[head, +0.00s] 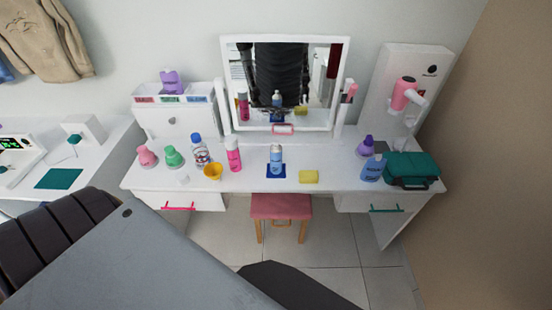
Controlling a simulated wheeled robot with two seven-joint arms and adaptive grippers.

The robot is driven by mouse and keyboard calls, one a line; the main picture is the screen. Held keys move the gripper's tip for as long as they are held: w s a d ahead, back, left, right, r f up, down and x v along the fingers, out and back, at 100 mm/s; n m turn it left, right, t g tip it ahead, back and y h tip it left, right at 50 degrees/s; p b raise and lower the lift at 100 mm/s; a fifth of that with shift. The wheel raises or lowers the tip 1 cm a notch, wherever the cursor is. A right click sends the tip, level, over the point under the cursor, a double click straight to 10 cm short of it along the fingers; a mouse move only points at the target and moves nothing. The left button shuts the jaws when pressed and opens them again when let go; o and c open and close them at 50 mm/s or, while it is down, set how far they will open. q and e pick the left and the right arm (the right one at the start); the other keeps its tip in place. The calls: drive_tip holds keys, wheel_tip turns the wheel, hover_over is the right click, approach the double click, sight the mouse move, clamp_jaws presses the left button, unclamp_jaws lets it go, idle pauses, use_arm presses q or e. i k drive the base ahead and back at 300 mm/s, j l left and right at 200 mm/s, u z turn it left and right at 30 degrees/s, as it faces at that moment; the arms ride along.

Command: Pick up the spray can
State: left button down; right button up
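A blue and white can (276,161) stands upright on a dark blue square mat (298,171) near the front middle of the white vanity table. It looks like the spray can, though its label is too small to read. A slim pink can or bottle (233,154) with a pale top stands to its left, and a blue and white bottle (200,152) stands further left. Neither of my grippers is in view. Large grey and dark parts of my own body fill the lower left and bottom middle.
A mirror (337,92) stands behind. A teal case (411,168) and blue bottle (373,168) stand at right. A pink stool (281,207) is in front.

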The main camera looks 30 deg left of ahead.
sight(275, 151)
drive_tip(key=k+j, duration=0.55)
drive_tip(key=k+j+z, duration=0.1)
drive_tip(key=k+j, duration=0.45)
drive_tip(key=k, duration=0.2)
